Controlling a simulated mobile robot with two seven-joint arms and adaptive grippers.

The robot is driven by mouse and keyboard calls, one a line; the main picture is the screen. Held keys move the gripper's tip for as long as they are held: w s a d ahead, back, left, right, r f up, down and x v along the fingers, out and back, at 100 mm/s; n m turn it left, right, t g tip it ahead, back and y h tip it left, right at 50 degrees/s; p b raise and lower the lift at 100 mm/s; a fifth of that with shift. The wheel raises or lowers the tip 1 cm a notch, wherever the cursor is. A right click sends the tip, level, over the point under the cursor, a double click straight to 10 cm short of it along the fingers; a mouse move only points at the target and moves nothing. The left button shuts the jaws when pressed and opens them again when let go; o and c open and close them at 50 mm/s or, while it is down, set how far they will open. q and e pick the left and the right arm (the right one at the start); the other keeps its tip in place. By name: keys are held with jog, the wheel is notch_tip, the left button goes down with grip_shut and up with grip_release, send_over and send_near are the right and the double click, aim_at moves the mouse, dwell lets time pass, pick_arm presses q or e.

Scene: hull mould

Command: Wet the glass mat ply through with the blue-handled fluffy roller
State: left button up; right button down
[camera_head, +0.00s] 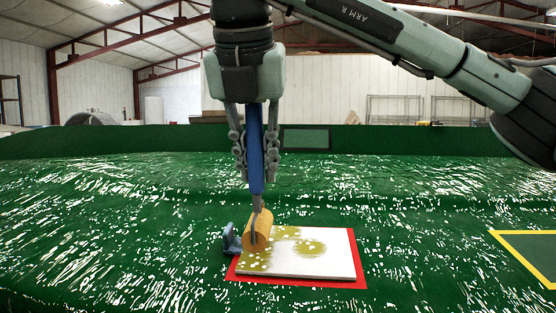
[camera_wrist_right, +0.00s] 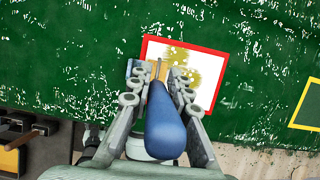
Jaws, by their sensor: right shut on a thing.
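My right gripper (camera_head: 254,165) comes down from above in the head view, shut on the blue handle (camera_head: 255,150) of the fluffy roller. The roller's yellow-brown sleeve (camera_head: 257,230) is low over the left part of the glass mat ply (camera_head: 325,262); I cannot tell whether it touches. The ply is a white rectangle with olive wetted patches on its left and middle, and its right part is white. In the right wrist view the blue handle (camera_wrist_right: 165,130) lies between the fingers (camera_wrist_right: 155,92), and the ply (camera_wrist_right: 205,95) is partly hidden behind them. My left gripper is out of view.
The ply lies inside a red border (camera_head: 360,278) on the glossy green mould (camera_head: 120,230). A grey-blue object (camera_head: 231,240) stands at the ply's left edge. A yellow-edged frame (camera_head: 515,250) lies at the right. The mould between it and the ply is clear.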

jog(key=shift+s+a, duration=0.3)
jog(key=shift+a, duration=0.2)
jog(key=shift+s+a, duration=0.25)
jog(key=shift+a, duration=0.2)
jog(key=shift+w+f+b, duration=0.15)
jog(key=shift+f+b, duration=0.65)
jog(key=shift+f, duration=0.05)
jog(key=shift+s+d+f+b, duration=0.15)
jog(key=shift+d+b, duration=0.25)
jog(key=shift+d, duration=0.25)
jog(key=shift+s+d+r+b, duration=0.1)
jog(key=shift+d+b, duration=0.25)
jog(key=shift+d, duration=0.3)
jog(key=shift+s+d+b, duration=0.95)
jog(key=shift+s+d, duration=0.35)
jog(key=shift+d, duration=5)
jog(key=w+d+r+p, duration=0.1)
jog(key=w+r+p, duration=0.1)
jog(key=w+p, duration=0.3)
jog(key=shift+w+r, duration=0.3)
jog(key=shift+w, duration=0.65)
